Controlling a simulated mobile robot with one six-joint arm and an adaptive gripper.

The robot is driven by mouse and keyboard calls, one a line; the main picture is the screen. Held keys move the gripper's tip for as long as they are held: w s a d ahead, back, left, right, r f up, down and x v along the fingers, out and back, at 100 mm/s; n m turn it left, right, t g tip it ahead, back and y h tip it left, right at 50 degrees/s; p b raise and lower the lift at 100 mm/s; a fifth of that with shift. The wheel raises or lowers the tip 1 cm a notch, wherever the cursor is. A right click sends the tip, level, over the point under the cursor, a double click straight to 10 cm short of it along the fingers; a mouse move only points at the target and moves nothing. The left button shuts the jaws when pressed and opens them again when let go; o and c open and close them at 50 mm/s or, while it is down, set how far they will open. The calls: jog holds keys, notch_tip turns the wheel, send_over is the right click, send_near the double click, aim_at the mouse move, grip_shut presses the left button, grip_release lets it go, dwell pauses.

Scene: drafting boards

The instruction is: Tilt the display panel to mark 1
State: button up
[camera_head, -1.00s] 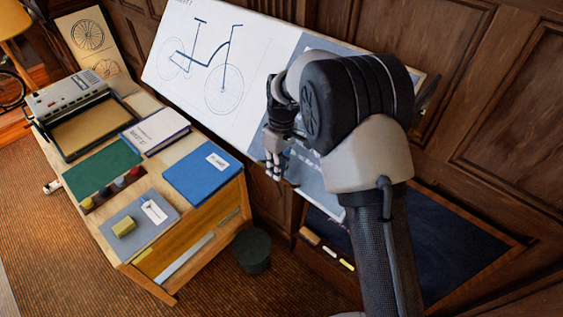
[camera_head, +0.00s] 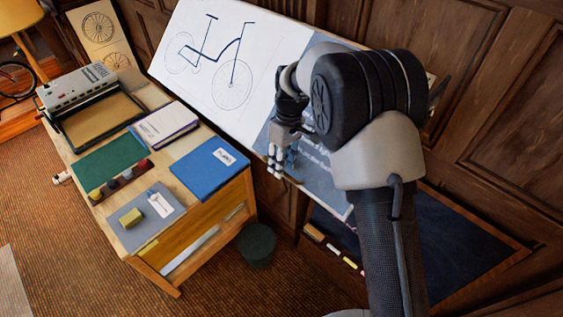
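The display panel (camera_head: 205,65) is a wide, tilted board along the wall. Its left part is white with a bicycle drawing. Its right part is a blue-grey sheet (camera_head: 318,160) with pale markings, largely covered by my arm. My gripper (camera_head: 277,165) is at the lower edge of the panel, near where the white and blue-grey parts meet. Its fingers point down. I cannot tell whether they touch the edge or are closed on it. No tilt scale or mark 1 can be made out.
A wooden desk (camera_head: 245,190) stands left of my gripper, with a blue folder (camera_head: 208,176), a book (camera_head: 165,125) and a grey machine (camera_head: 82,88). A dark bin (camera_head: 257,244) stands on the floor. A framed blackboard (camera_head: 465,245) leans at the right, below the panel.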

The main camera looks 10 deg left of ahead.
notch_tip(320, 180, up, 12)
jog(key=w+d, duration=0.1)
jog(key=shift+w, duration=0.15)
jog(key=shift+c, duration=0.2)
